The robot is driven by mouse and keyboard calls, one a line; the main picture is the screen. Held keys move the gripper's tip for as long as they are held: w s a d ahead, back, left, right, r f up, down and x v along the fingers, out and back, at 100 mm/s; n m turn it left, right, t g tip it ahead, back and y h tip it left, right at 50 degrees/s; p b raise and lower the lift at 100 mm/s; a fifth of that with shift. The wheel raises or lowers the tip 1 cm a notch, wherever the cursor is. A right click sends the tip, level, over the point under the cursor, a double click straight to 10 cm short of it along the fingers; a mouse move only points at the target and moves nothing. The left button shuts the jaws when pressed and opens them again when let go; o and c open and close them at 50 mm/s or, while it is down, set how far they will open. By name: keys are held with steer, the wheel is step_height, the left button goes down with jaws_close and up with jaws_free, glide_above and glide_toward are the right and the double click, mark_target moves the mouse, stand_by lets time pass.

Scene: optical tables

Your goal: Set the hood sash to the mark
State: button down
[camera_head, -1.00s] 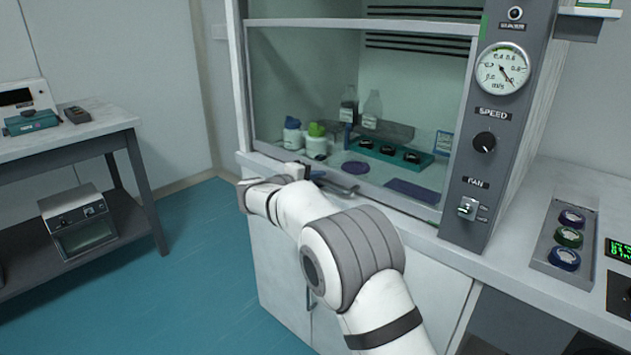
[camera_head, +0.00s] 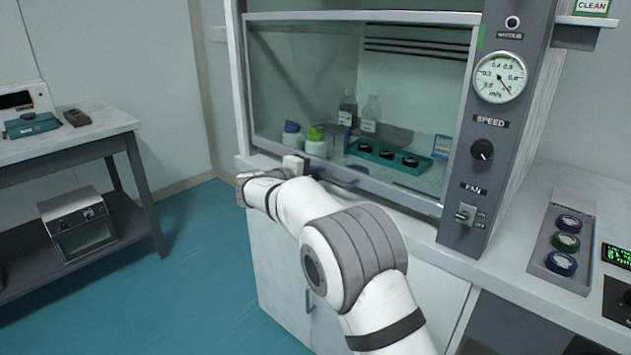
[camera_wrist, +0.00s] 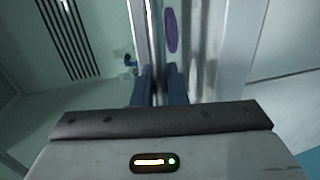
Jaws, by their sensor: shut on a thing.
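The hood sash (camera_head: 300,75) is a framed glass pane on the fume hood in the head view. Its pale top rail is near the top of the picture, and its bottom edge is a little above the worktop. My gripper (camera_wrist: 158,85) is shut on the sash's bottom rail (camera_wrist: 153,30), which runs between the two blue fingers in the wrist view. In the head view my arm hides most of the grip. A short green strip (camera_head: 481,37) is on the hood's right post, near the top rail. I cannot tell whether it is the mark.
Bottles (camera_head: 347,110), white jars and a teal tray (camera_head: 368,153) stand inside the hood. The right post carries a gauge (camera_head: 500,77), a speed knob (camera_head: 482,149) and a fan switch (camera_head: 465,214). A side table (camera_head: 90,140) stands at left, with open floor between.

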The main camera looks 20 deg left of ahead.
step_height(320, 180, up, 37)
steer(key=p, duration=2.2)
steer(key=c, duration=1.8)
jaws_free()
steer(key=b, duration=0.2)
glide_toward(330, 23)
steer(key=v, duration=0.2)
steer(key=shift+s+a, duration=0.15)
steer(key=shift+s, duration=0.2)
